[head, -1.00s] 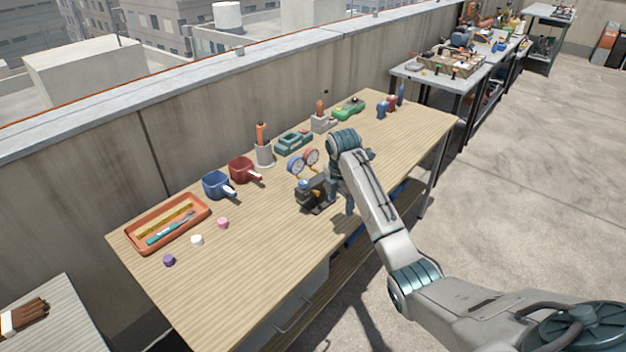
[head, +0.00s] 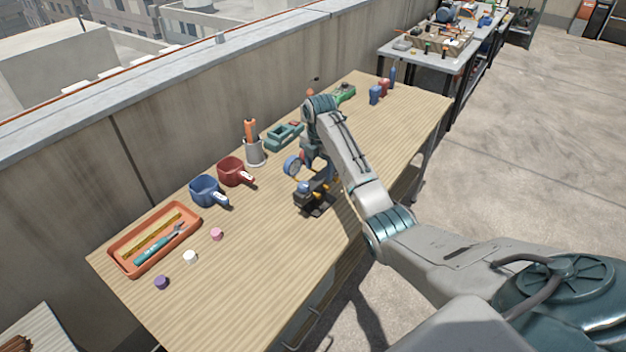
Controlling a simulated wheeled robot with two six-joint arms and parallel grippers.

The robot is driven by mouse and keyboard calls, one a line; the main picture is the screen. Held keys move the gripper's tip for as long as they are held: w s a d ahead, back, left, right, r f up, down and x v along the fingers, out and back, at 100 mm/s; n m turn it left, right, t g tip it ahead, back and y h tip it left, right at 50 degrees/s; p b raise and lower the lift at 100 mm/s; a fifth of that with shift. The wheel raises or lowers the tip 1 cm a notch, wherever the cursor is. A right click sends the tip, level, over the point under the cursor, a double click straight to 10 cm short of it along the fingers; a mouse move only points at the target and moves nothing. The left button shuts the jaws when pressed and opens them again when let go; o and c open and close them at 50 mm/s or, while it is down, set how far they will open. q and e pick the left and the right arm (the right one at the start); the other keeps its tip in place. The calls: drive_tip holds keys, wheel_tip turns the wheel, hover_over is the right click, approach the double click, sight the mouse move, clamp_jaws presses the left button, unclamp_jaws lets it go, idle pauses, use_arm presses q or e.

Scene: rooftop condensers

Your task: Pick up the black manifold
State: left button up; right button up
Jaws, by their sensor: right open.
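The black manifold (head: 313,203) stands on the wooden workbench, right of the middle of its length. A blue-rimmed gauge (head: 292,166) shows at its top left, with yellow fittings and a blue part below. My right arm reaches in from the lower right and bends down at the wrist. My right gripper (head: 328,178) is open, close beside and above the manifold, partly hidden behind my own forearm. Whether its fingers touch or straddle the manifold cannot be told. The red gauge is mostly hidden by my arm. My left gripper is out of view.
On the workbench (head: 255,285) are an orange tray (head: 113,250) with tools, a blue cup (head: 204,191), a red cup (head: 231,171), a grey tool holder (head: 254,153), a teal object (head: 284,136) and small caps. A concrete wall runs behind.

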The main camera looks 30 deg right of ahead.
sight(319, 178)
drive_tip(key=shift+f, duration=0.3)
drive_tip(key=shift+w+f+p, duration=0.1)
drive_tip(key=shift+f+p, duration=0.25)
drive_tip(key=shift+f, duration=0.05)
wheel_tip(319, 178, down, 4)
drive_tip(key=shift+w+f+p, duration=0.1)
drive_tip(key=shift+f+p, duration=0.1)
drive_tip(key=shift+p, duration=0.5)
drive_tip(key=shift+f, duration=0.1)
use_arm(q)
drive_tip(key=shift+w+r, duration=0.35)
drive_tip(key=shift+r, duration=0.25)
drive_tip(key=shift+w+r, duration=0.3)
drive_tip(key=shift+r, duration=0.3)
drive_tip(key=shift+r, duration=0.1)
use_arm(e)
drive_tip(key=shift+f, duration=0.2)
clamp_jaws()
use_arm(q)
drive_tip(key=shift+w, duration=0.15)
use_arm(e)
drive_tip(key=shift+w, duration=0.1)
